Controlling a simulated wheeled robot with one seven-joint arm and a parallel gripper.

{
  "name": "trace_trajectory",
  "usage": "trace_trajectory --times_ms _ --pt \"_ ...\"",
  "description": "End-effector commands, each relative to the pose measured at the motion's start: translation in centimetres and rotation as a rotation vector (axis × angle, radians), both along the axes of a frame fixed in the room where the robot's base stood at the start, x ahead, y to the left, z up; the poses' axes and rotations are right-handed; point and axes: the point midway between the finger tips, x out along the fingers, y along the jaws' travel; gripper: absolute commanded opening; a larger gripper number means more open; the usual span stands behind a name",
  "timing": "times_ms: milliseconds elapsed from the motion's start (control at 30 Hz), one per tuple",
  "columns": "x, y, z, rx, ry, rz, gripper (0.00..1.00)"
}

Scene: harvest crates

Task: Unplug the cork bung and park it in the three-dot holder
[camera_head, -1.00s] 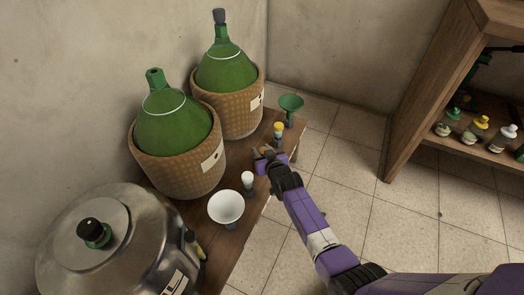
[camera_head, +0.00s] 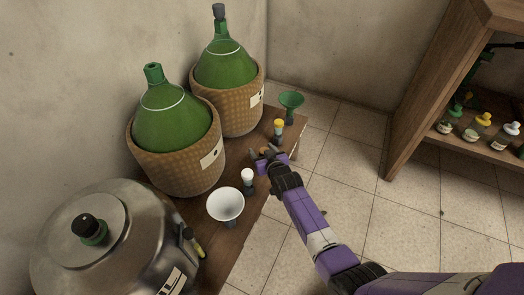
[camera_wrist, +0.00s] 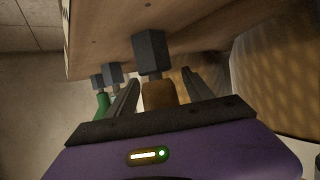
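The brown cork bung (camera_wrist: 158,95) is between the fingers of my gripper (camera_wrist: 160,78) in the wrist view, with a gap on each side. The gripper is open around it. The cork's far end meets a dark grey holder block (camera_wrist: 150,52) on the wooden bench; its dots cannot be read. In the head view my gripper (camera_head: 266,154) is low over the bench, between the white-topped bung (camera_head: 247,175) and the yellow-topped bung (camera_head: 278,126). The near green demijohn (camera_head: 172,118) has a bare neck. The far demijohn (camera_head: 224,66) has a grey stopper (camera_head: 219,12).
A white funnel (camera_head: 226,204) and a green funnel (camera_head: 291,101) stand on the bench (camera_head: 215,254). A steel vessel (camera_head: 125,255) with a black-knobbed lid is at the lower left. A wooden shelf (camera_head: 410,130) with several bottles is at the right. Floor between is clear.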

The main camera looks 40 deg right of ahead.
Motion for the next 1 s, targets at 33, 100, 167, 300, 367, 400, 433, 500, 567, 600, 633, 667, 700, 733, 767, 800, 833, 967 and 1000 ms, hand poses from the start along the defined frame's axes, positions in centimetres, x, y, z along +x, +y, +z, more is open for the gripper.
trace_trajectory --times_ms 33,100,167,300,367,400,433,500,567,600,633,667,700,733,767,800,833,967,1000 --pt "0.0 0.0 0.0 0.000 0.000 0.000 0.60" --pt "0.0 0.0 0.0 0.000 0.001 0.000 0.60" --pt "-0.1 0.0 0.0 0.000 0.001 0.000 0.60" --pt "-1.0 0.6 0.6 -0.001 0.003 0.002 0.60" --pt "-1.8 0.9 1.0 0.000 0.003 0.003 0.60" --pt "-2.3 1.1 1.4 -0.001 0.003 0.002 0.60" --pt "-2.8 1.4 1.5 -0.002 0.004 0.002 0.60" --pt "-3.8 1.9 2.0 -0.002 0.004 0.004 0.60" --pt "-4.5 2.2 2.4 -0.002 0.003 0.003 0.60" --pt "-5.0 2.4 2.4 -0.001 0.003 0.002 0.60" --pt "-5.3 2.5 2.6 -0.002 0.002 0.002 0.60" --pt "-5.6 2.6 2.6 -0.001 0.003 0.002 0.60" --pt "-5.9 2.8 2.7 0.000 0.002 0.002 0.60" --pt "-6.1 2.8 2.8 -0.001 0.002 0.002 0.60" --pt "-6.2 2.9 2.9 -0.002 0.001 0.001 0.60" --pt "-6.4 3.0 3.0 0.000 0.001 0.000 0.60" --pt "-6.5 3.0 3.0 0.000 0.001 0.000 0.60" --pt "-6.6 3.1 3.0 0.000 0.000 0.000 0.60" --pt "-6.6 3.1 2.9 0.000 0.000 0.000 0.60"
